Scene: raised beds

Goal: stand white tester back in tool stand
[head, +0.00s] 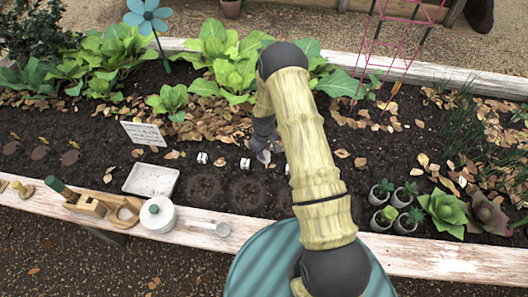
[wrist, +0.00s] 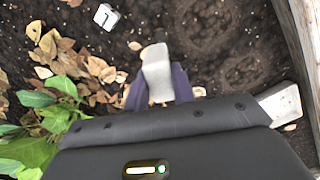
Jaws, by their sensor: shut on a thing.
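My gripper (head: 262,143) hangs over the dark soil in the middle of the bed, partly hidden by my arm. In the wrist view my gripper (wrist: 158,92) is shut on a pale white piece, which I take for the white tester (wrist: 157,72). The tester's end also shows below the fingers in the head view (head: 264,157). It is above or close to the soil; I cannot tell if it touches. A wooden block that looks like the tool stand (head: 90,206) is on the front ledge at the left, beside a green-handled tool (head: 58,187).
A white tray (head: 150,180) lies in the bed; its corner shows in the wrist view (wrist: 280,103). Small white markers (head: 245,163), a sign (head: 143,133) and leafy plants (head: 235,75) surround the gripper.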

